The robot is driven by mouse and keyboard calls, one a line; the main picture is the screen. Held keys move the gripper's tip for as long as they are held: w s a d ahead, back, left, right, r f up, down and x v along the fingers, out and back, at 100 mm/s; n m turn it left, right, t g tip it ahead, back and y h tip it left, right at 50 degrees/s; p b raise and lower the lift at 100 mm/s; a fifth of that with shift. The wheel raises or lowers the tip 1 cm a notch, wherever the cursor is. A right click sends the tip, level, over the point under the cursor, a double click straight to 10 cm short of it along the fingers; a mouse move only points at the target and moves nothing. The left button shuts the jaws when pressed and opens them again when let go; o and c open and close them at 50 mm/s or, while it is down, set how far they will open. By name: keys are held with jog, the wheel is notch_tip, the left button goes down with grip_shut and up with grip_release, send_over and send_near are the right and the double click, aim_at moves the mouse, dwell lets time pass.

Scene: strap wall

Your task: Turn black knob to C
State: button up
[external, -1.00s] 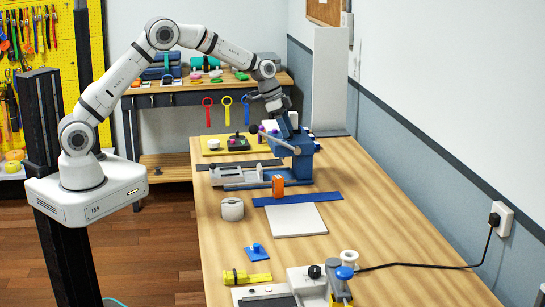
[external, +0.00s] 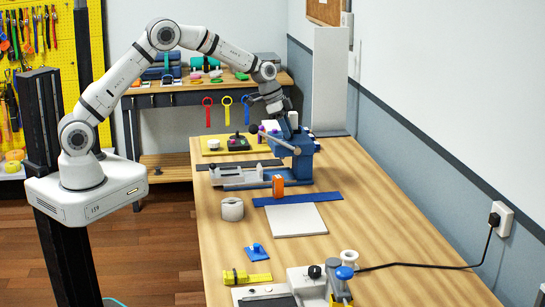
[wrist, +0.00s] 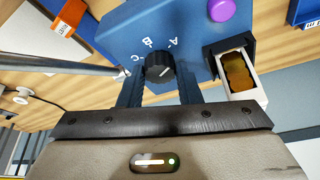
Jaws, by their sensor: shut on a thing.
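The black knob (wrist: 158,68) is on a blue panel (wrist: 120,28) of the blue machine (external: 302,162). White letters A, B and C are printed around the knob, with C (wrist: 136,57) at the left, close to a metal rod. My gripper (wrist: 159,84) has its dark fingers on either side of the knob and is shut on it. In the external view my gripper (external: 287,127) is at the top of the machine, and the knob cannot be made out there. I cannot clearly tell which letter the knob's mark points at.
A metal rod (wrist: 70,66) passes just left of my fingers. A purple button (wrist: 221,9) is on the same panel. A black-and-white holder with brown round pieces (wrist: 237,72) is close on the right. An orange block (external: 278,186) stands on the table in front of the machine.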

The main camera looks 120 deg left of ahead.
jog(key=shift+n, duration=0.3)
jog(key=n+y+b, duration=0.1)
jog(key=n, duration=0.1)
jog(key=n+g+b, duration=0.1)
jog(key=n, duration=0.2)
jog(key=shift+w+d+f+y+b, duration=0.1)
jog(key=shift+d+y+b, duration=0.05)
jog(key=shift+y+b, duration=0.25)
jog(key=n+g+b, duration=0.1)
jog(key=n+b, duration=0.1)
jog(key=n, duration=0.1)
jog(key=n+g+y+b, duration=0.1)
jog(key=n+b, duration=0.1)
jog(key=n, duration=0.1)
jog(key=shift+w+f+n+g, duration=0.1)
jog(key=shift+w+n+g, duration=0.1)
jog(key=shift+n+g, duration=0.15)
jog(key=n+g, duration=0.1)
jog(key=n, duration=0.1)
jog(key=n+g+b, duration=0.1)
jog(key=n, duration=0.2)
jog(key=shift+w+r+n, duration=0.15)
jog(key=shift+r+n, duration=0.05)
jog(key=shift+n, duration=0.05)
jog(key=n, duration=0.2)
jog(key=n+g+h+p, duration=0.1)
jog(key=n, duration=0.2)
jog(key=shift+g+h, duration=0.25)
jog(key=shift+h, duration=0.05)
jog(key=o, duration=1)
